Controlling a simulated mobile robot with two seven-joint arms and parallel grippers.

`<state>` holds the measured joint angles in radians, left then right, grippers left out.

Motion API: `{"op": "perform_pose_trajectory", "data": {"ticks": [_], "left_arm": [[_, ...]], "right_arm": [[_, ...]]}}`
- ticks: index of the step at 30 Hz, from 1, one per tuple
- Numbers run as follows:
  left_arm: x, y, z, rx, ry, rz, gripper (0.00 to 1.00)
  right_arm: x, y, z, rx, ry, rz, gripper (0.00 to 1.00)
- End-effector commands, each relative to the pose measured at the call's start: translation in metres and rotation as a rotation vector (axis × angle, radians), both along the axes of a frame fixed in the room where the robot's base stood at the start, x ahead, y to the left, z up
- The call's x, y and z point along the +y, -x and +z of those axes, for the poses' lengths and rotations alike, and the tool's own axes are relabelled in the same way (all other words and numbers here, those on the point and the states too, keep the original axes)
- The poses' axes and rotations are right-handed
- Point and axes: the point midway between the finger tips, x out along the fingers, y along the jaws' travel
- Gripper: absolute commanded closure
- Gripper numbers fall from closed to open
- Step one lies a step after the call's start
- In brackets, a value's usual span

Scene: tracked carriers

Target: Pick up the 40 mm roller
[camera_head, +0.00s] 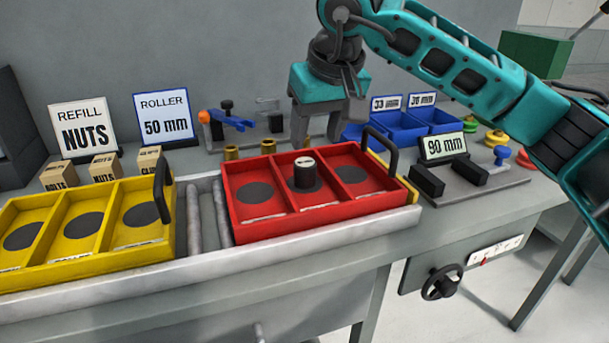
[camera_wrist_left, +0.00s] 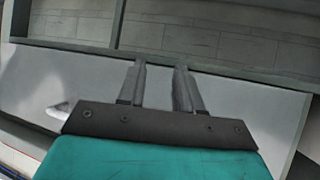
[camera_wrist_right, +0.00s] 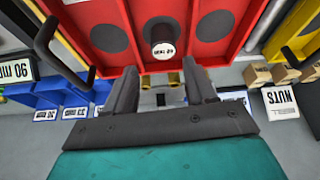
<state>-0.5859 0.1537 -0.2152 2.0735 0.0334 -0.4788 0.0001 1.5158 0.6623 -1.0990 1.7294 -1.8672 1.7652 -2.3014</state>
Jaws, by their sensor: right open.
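A dark roller (camera_head: 304,172) with a white top stands upright in the middle compartment of the red tray (camera_head: 327,209). In the right wrist view the roller (camera_wrist_right: 162,36) shows beyond my fingertips; its small upside-down label seems to read 40 mm. My right gripper (camera_head: 318,140) is open and empty, pointing down behind the red tray, apart from the roller. It also shows in the right wrist view (camera_wrist_right: 162,80). My left gripper (camera_wrist_left: 160,75) is open with nothing between its fingers. It is outside the head view.
The red tray has a black handle (camera_head: 383,150) at its right end. A yellow tray (camera_head: 90,256) stands left on the same grey track. Brass pieces (camera_head: 268,147) stand behind the red tray. Blue bins (camera_head: 405,127) and a 90 mm sign (camera_head: 443,147) are at right.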

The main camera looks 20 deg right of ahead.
Motion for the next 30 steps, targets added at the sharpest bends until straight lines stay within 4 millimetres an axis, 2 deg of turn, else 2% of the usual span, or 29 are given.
{"op": "perform_pose_trajectory", "data": {"ticks": [1, 3, 13, 21, 29, 30], "left_arm": [[0.0, 0.001, -0.004, 0.003, 0.001, 0.0, 0.66], [0.0, 0.002, -0.007, 0.007, 0.0, 0.0, 0.66], [0.0, 0.004, -0.013, 0.012, 0.0, 0.0, 0.66], [0.0, 0.004, -0.02, 0.012, 0.001, 0.001, 0.66], [-0.001, 0.004, -0.02, 0.013, 0.004, 0.003, 0.66], [-0.001, 0.004, -0.02, 0.012, 0.005, 0.004, 0.66]], "right_arm": [[0.001, -0.003, -0.011, 0.002, -0.002, 0.001, 0.45], [0.002, -0.007, -0.021, 0.002, -0.002, 0.001, 0.45], [0.005, -0.017, -0.042, 0.001, -0.004, 0.002, 0.45], [0.009, -0.033, -0.078, 0.003, -0.005, 0.001, 0.45], [0.009, -0.035, -0.08, -0.001, -0.004, 0.002, 0.45], [0.009, -0.035, -0.08, -0.001, -0.004, 0.002, 0.49]]}}
